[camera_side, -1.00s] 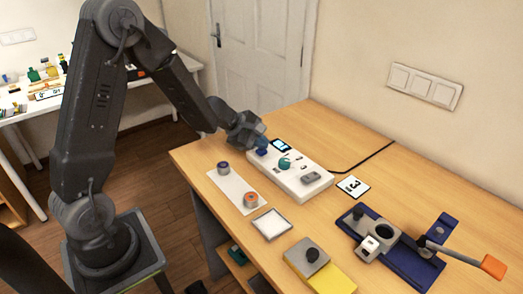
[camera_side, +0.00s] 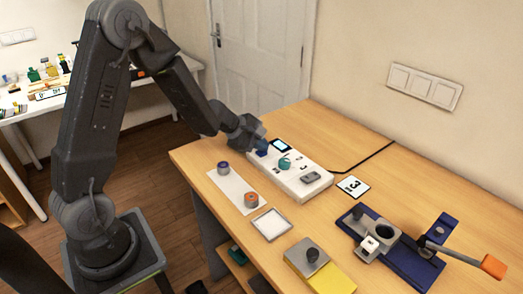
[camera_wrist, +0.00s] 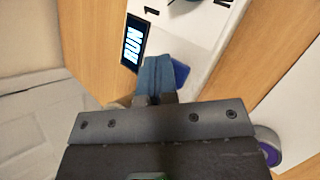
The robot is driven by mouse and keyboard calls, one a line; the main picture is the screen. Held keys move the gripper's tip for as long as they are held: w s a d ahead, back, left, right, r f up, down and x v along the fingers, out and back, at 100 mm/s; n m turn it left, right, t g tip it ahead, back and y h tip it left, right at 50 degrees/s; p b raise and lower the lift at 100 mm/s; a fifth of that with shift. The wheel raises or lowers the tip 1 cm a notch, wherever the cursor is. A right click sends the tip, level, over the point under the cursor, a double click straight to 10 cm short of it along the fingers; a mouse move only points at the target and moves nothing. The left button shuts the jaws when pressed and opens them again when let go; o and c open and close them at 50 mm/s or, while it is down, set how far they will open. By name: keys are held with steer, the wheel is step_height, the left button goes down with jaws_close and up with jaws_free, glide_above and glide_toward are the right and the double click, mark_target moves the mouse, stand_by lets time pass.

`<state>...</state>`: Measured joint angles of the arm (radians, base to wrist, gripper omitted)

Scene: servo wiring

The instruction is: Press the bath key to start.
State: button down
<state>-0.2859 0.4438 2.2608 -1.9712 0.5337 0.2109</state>
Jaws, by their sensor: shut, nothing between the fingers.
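The white control box (camera_side: 313,186) stands on the wooden desk, with a teal knob (camera_side: 285,164) and a lit display (camera_side: 281,146). The display also shows in the wrist view (camera_wrist: 132,43), with bright letters that look like RUN. The dark blue key (camera_side: 262,153) is at the box's near left end, and it shows in the wrist view (camera_wrist: 181,73) beside my fingers. My gripper (camera_wrist: 153,66) is shut and empty, its blue fingertips at the key and partly covering it. I cannot tell whether they touch it or how far down it is.
A white strip with a purple-topped round part (camera_side: 223,168) and an orange-topped one (camera_side: 251,200) lies in front of the box. A white tray (camera_side: 271,224), a yellow block (camera_side: 325,278), a number card (camera_side: 352,186) and a blue fixture (camera_side: 412,262) are to the right.

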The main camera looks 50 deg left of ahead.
mark_target(261, 153)
steer(key=shift+r, duration=0.95)
steer(key=shift+r, duration=2.5)
